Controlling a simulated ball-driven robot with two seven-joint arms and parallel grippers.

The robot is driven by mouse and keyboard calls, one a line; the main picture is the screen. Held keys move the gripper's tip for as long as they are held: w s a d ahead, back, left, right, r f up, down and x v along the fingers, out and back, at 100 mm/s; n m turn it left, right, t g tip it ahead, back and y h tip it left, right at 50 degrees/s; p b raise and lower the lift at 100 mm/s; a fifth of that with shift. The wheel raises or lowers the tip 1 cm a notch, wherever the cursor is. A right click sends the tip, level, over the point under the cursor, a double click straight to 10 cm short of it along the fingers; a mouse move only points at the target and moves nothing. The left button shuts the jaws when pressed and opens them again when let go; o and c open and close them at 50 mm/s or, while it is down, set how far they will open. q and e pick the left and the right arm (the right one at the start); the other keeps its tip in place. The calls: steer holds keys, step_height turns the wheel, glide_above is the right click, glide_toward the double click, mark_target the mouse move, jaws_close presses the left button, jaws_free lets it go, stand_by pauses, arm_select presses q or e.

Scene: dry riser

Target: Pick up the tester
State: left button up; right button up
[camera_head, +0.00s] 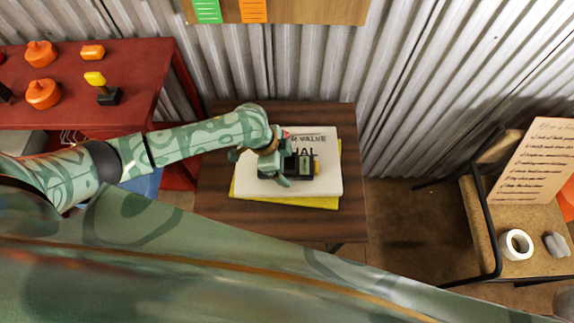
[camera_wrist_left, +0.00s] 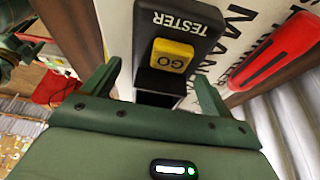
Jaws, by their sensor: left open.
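The tester (camera_wrist_left: 192,18) is a black box with a yellow GO button. In the head view the tester (camera_head: 304,157) lies on a white manual (camera_head: 327,186), partly hidden by my gripper. My left gripper (camera_head: 280,167) is over it, at the end of the arm coming in from the left. In the left wrist view my gripper (camera_wrist_left: 158,75) is open, its fingers spread on either side of the tester's near end. I cannot tell whether they touch it.
The manual lies on a yellow book (camera_head: 330,201) on a dark wooden table (camera_head: 215,188). A red and black object (camera_wrist_left: 279,50) is close beside the tester. A red bench (camera_head: 135,75) with orange items stands left. A chair (camera_head: 505,205) holding a white roll (camera_head: 505,246) stands right.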

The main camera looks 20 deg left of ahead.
arm_select(q)
steer(key=c, duration=1.2)
steer(key=shift+r, duration=0.1)
steer(key=shift+c, duration=0.2)
